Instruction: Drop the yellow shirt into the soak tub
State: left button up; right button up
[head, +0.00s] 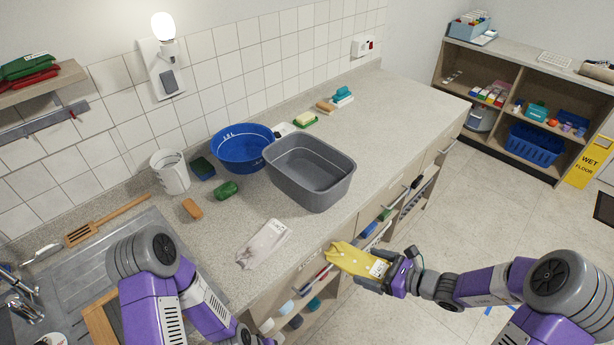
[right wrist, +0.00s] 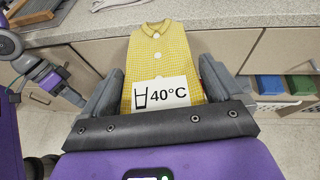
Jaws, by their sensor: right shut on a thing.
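The yellow shirt (head: 352,258) is a small, flat, checked garment with white buttons and a "40°C" tag; it fills the middle of the right wrist view (right wrist: 158,50). My right gripper (head: 388,273) is shut on its near end and holds it in front of the counter's front edge. A grey rectangular tub (head: 310,190) stands empty on the counter, up and left of the shirt. A round blue basin (head: 242,160) with white markings stands behind it. The frames do not show which one is the soak tub. My left gripper (head: 258,339) is mostly cut off at the bottom.
The counter (head: 400,110) is clear to the right. Open shelves are below it.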

aim_at(313, 183)
jog(key=k, duration=0.5)
jog(key=z, duration=1.7)
jog(key=i, duration=0.95)
jog(key=u, duration=3.05)
